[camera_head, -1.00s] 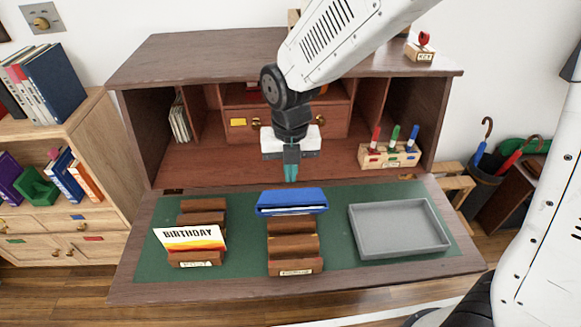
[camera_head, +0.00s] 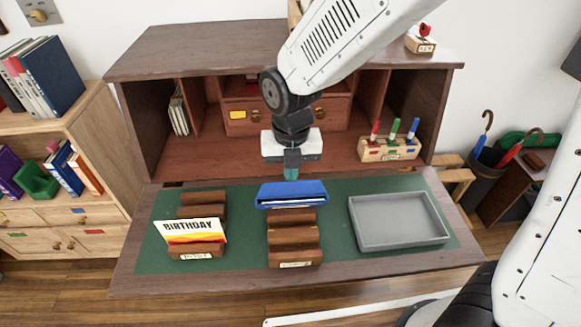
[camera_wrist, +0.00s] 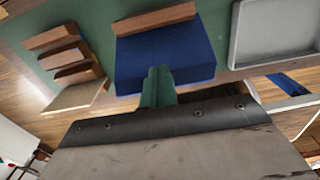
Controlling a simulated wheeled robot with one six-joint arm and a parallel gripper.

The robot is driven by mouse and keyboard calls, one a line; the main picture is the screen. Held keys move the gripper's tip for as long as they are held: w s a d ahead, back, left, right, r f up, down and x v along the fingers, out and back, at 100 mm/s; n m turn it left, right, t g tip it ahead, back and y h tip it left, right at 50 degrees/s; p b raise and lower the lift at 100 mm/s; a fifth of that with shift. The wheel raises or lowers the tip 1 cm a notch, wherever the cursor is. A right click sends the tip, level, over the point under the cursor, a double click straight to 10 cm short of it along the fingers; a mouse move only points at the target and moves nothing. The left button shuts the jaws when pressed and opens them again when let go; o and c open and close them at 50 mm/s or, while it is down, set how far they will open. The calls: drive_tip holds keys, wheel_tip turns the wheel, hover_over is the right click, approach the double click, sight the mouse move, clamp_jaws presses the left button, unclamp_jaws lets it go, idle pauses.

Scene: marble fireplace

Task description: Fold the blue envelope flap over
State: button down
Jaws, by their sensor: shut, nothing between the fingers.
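The blue envelope (camera_head: 292,200) stands in the rearmost slot of the middle wooden rack (camera_head: 293,238). Its flap (camera_head: 291,188) shows as a blue band along the top, with a pale strip below it. My gripper (camera_head: 291,174) is directly behind the envelope, fingers pointing down, and the flap hides the fingertips. In the wrist view, the shut green fingers (camera_wrist: 158,85) overlap the near edge of the blue envelope's broad face (camera_wrist: 165,55). Nothing is held. I cannot tell whether the fingers touch the flap.
An empty grey tray (camera_head: 398,246) lies at the right of the desk. Green mat is bare between racks and tray.

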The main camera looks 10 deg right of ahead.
drive_tip(key=shift+s+f, duration=0.1)
drive_tip(key=shift+s, duration=0.25)
drive_tip(key=shift+s+f, duration=0.25)
drive_tip(key=shift+s, duration=0.3)
drive_tip(key=shift+s+f, duration=0.25)
drive_tip(key=shift+s, duration=0.3)
drive_tip(key=shift+f, duration=0.1)
drive_tip(key=shift+s+a+f, duration=0.1)
drive_tip(key=shift+s+f, duration=0.8)
drive_tip(key=shift+s, duration=0.25)
drive_tip(key=shift+s+f, duration=0.85)
drive_tip(key=shift+f, duration=0.1)
